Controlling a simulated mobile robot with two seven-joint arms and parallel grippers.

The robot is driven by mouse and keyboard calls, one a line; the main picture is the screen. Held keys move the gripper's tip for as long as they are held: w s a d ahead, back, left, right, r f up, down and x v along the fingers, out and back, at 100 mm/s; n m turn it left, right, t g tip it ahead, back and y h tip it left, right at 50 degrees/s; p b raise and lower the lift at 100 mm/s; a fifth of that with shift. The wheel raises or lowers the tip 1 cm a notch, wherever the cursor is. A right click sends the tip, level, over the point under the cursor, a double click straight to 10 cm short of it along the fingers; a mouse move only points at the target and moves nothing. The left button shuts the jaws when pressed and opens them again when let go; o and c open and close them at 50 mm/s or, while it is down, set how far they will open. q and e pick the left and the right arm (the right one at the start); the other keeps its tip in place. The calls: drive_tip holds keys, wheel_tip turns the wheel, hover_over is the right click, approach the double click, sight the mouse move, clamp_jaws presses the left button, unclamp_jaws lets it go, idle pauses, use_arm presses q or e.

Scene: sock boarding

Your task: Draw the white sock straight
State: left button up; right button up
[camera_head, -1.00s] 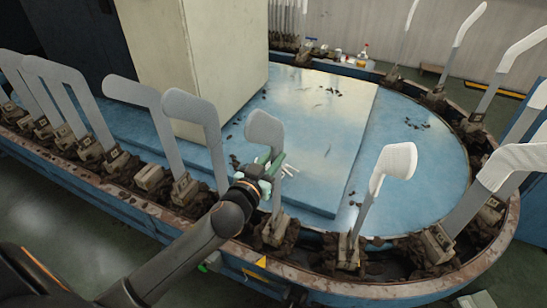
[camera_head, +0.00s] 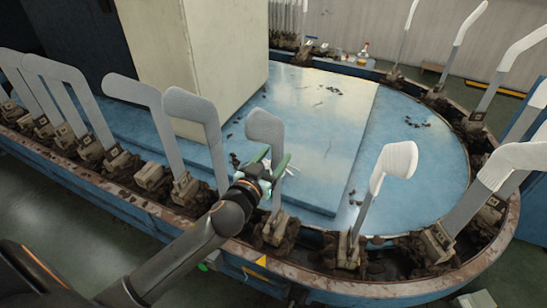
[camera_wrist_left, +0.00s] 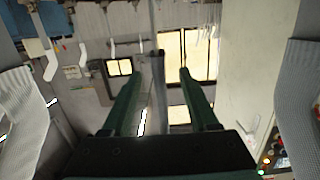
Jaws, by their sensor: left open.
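A white ribbed sock (camera_head: 398,158) covers the top of the bent board at the front right, with the grey board bare below it. Its board leans to the right. My left gripper (camera_head: 268,168) is one board to the left, at a grey-covered board (camera_head: 265,128). Its green fingers are spread around or beside that board's narrow upright part, below the bent top. In the left wrist view the fingers (camera_wrist_left: 163,85) stand apart, with a thin upright grey bar between them. A pale ribbed sock (camera_wrist_left: 20,115) shows there at the left edge. My right gripper is not in view.
Several grey boards (camera_head: 190,105) line the left rim, and white-covered boards (camera_head: 515,160) stand at the right. They rise from dirty clamps along the oval blue machine (camera_head: 420,150). A tall cream cabinet (camera_head: 190,60) stands behind. The blue top is mostly clear.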

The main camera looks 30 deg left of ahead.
use_arm(q)
drive_tip(key=shift+s, duration=0.1)
drive_tip(key=s, duration=0.4)
drive_tip(key=shift+d, duration=0.1)
drive_tip(key=s, duration=0.4)
drive_tip(key=shift+s+d, duration=0.15)
drive_tip(key=shift+s, duration=0.25)
drive_tip(key=s+d+f+m+g+h+p, duration=0.1)
drive_tip(key=s+d+f+g+p, duration=0.1)
drive_tip(key=s+f, duration=0.5)
drive_tip(key=s+d+f+m+g+h+p, duration=0.1)
drive_tip(key=s+d+f+g, duration=0.4)
drive_tip(key=f, duration=0.8)
drive_tip(key=s+d+h, duration=0.1)
drive_tip(key=s, duration=0.2)
drive_tip(key=shift+s+d+f+p, duration=0.15)
drive_tip(key=shift+d+f+p, duration=0.1)
drive_tip(key=shift+d+p, duration=0.15)
